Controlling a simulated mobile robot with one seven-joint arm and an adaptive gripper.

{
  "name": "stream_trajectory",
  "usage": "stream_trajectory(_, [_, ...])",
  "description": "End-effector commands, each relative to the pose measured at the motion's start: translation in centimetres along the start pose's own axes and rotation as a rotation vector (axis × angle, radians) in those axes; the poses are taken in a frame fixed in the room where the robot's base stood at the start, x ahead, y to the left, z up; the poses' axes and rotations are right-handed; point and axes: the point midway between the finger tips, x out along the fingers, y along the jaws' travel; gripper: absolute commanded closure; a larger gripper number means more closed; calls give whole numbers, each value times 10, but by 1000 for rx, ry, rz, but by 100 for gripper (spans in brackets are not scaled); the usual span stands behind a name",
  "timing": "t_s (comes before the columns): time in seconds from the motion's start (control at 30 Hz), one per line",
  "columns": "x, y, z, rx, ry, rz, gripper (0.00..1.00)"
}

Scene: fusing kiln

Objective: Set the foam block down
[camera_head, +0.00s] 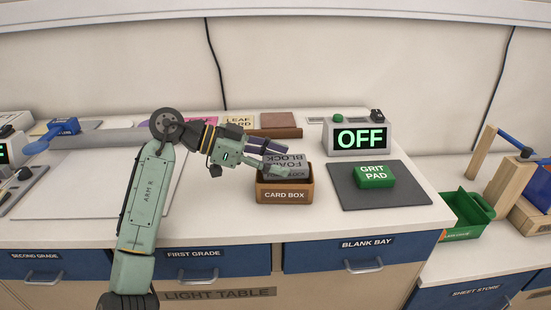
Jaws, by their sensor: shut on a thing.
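The grey foam block (286,172) is a flat block with its name printed on top, upside down in the head view. It sits at the mouth of the brown card box (285,195), partly behind the box's front wall. My gripper (283,160) reaches in from the left with its fingers around the block and is shut on it. Whether the block touches the bottom of the box is hidden by the front wall.
Right of the box, a green grit pad (374,177) lies on a dark mat (405,196). Behind stands a display reading OFF (360,138). A brown block (281,125) lies behind my gripper. A pale panel (90,190) covers the left worktop. A green bin (467,213) stands far right.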

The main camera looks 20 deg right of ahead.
Motion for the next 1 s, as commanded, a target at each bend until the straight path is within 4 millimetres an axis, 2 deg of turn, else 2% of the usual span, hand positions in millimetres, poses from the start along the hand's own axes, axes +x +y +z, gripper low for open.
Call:
stream_trajectory(0.23, [2, 0, 5, -1, 0, -1, 62])
stream_trajectory(0.27, [2, 0, 5, -1, 0, -1, 50])
stream_trajectory(0.53, [2, 0, 4, -1, 0, -1, 32])
stream_trajectory(0.87, [1, 0, 3, -1, 0, -1, 31])
stream_trajectory(1.0, [-5, 0, -11, 0, -3, -3, 31])
